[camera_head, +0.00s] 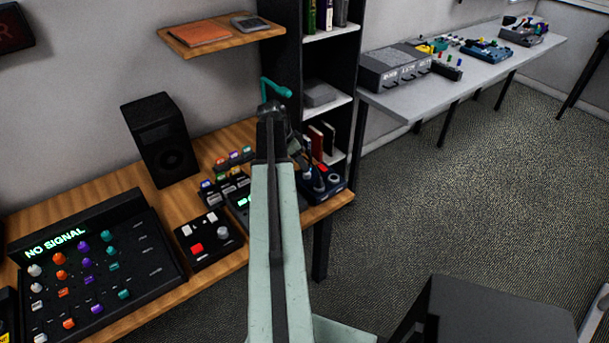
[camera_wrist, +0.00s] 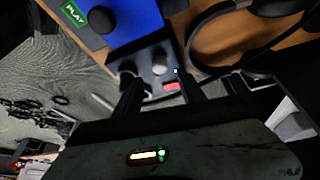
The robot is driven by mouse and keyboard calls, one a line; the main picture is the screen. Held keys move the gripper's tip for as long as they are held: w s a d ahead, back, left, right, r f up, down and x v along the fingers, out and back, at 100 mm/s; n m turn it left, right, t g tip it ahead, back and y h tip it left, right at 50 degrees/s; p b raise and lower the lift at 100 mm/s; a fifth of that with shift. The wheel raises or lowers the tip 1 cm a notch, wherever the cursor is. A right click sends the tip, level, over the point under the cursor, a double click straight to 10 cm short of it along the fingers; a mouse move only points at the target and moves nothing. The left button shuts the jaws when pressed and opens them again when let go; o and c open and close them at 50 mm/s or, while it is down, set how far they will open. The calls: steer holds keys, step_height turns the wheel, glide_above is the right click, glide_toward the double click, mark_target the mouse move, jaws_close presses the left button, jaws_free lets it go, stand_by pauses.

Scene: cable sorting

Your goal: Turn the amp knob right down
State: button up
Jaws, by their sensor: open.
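In the wrist view, a dark box (camera_wrist: 146,58) with a round grey knob (camera_wrist: 160,66) lies just beyond my gripper (camera_wrist: 160,92). A dark round part, a small blue light and a red patch sit beside that knob. My gripper is open, with its two dark fingers either side of the red patch; I cannot tell whether they touch anything. No amp label is readable. In the head view, my arm reaches over the desk's right end and hides part of it. A dark blue box with knobs (camera_head: 322,181) shows just right of my arm.
Black headphones (camera_wrist: 192,45) lie right of the box in the wrist view, and a blue panel (camera_wrist: 138,20) is beyond it. In the head view, a mixer (camera_head: 150,262), a red-button box (camera_head: 206,240) and a speaker (camera_head: 160,140) stand left. A shelf unit (camera_head: 293,60) rises behind my arm.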

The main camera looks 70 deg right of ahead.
mark_target(307, 175)
steer(key=b+x, duration=0.4)
steer(key=x, duration=0.1)
steer(key=shift+f, duration=0.35)
steer(key=shift+r, duration=0.1)
jaws_close()
steer(key=shift+a, duration=0.15)
